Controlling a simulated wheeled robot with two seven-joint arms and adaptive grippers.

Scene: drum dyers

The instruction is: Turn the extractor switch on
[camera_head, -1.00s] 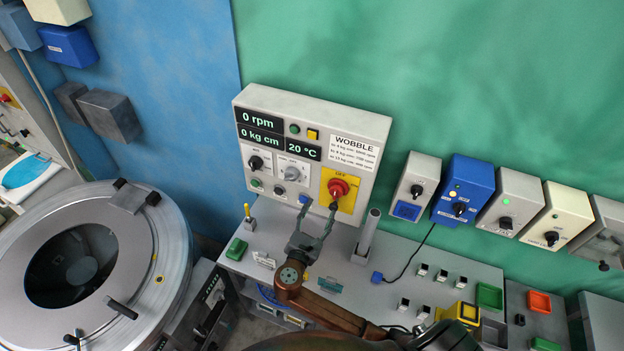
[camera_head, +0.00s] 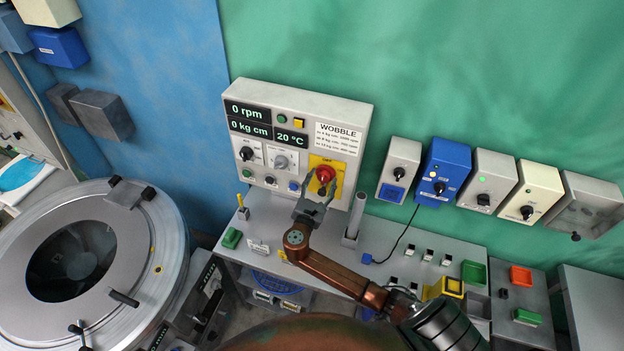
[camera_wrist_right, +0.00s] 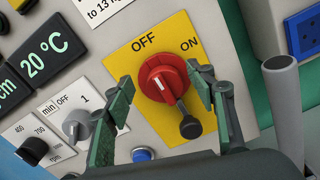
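A red rotary switch (camera_head: 323,174) with a black handle sits on a yellow plate (camera_wrist_right: 203,32) marked OFF and ON, on the front of the grey control panel. In the wrist view the red switch (camera_wrist_right: 168,77) has its white mark toward the OFF side at upper left, and its black handle points to the lower right. My right gripper (camera_head: 318,184) is open at the switch, and in the wrist view its green-padded fingers (camera_wrist_right: 160,78) stand on either side of the knob. I cannot tell whether they touch it. My left gripper is not in view.
A grey upright tube (camera_head: 355,217) stands right of the gripper, also close in the wrist view (camera_wrist_right: 283,105). A smaller grey knob (camera_wrist_right: 76,124) and a blue button (camera_wrist_right: 142,154) are nearby. Several switch boxes (camera_head: 440,170) line the green wall. A large drum (camera_head: 150,265) is at left.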

